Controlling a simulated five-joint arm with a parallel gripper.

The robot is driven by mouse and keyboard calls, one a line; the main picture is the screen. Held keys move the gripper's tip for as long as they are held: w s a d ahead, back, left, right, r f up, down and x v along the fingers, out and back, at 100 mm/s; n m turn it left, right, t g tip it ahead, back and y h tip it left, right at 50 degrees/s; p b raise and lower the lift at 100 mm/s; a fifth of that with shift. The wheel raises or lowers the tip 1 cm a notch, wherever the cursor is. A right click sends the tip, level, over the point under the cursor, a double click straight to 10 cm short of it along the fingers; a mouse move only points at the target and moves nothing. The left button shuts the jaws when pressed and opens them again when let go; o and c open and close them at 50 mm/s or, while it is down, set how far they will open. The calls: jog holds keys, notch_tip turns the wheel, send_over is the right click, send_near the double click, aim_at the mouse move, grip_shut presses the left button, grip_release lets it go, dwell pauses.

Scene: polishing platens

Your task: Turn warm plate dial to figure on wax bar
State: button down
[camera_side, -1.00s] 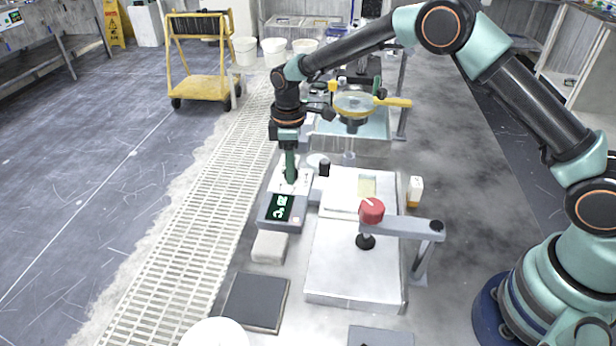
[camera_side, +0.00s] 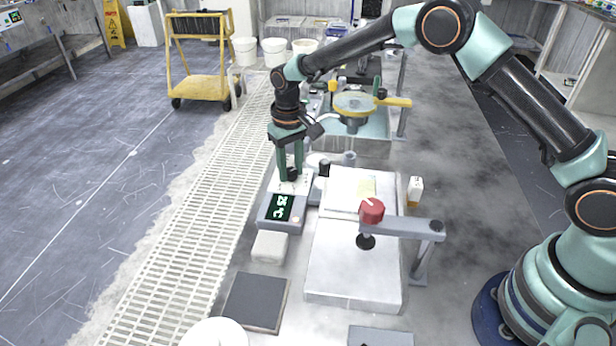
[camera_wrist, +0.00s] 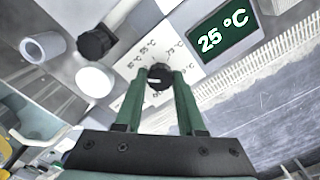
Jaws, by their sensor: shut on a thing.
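The warm plate's control box (camera_side: 268,224) has a lit display (camera_side: 283,207), which reads 25 °C in the wrist view (camera_wrist: 223,33). Its black dial (camera_wrist: 160,77) sits on a white panel (camera_wrist: 183,66) with printed temperature marks, mostly too small to read. The dial bears a pale pointer line. My gripper (camera_wrist: 158,84) has its two green fingers shut on the dial, one on each side. In the side view my gripper (camera_side: 290,175) points down onto the panel. A small white-labelled amber block (camera_side: 415,190), possibly the wax bar, stands at the right; its marking is unreadable.
A red-knobbed arm (camera_side: 372,210) stands over the pale metal plate (camera_side: 350,275), right of the control box. A pale block (camera_side: 270,246) and a dark slab (camera_side: 255,302) lie in front. A black knob (camera_wrist: 96,42) stands near the dial.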

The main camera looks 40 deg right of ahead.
jog(key=m, duration=0.6)
jog(key=shift+r, duration=0.1)
jog(key=m, duration=0.5)
jog(key=shift+m, duration=0.4)
jog(key=c, duration=0.5)
grip_release()
jog(key=shift+r, duration=0.1)
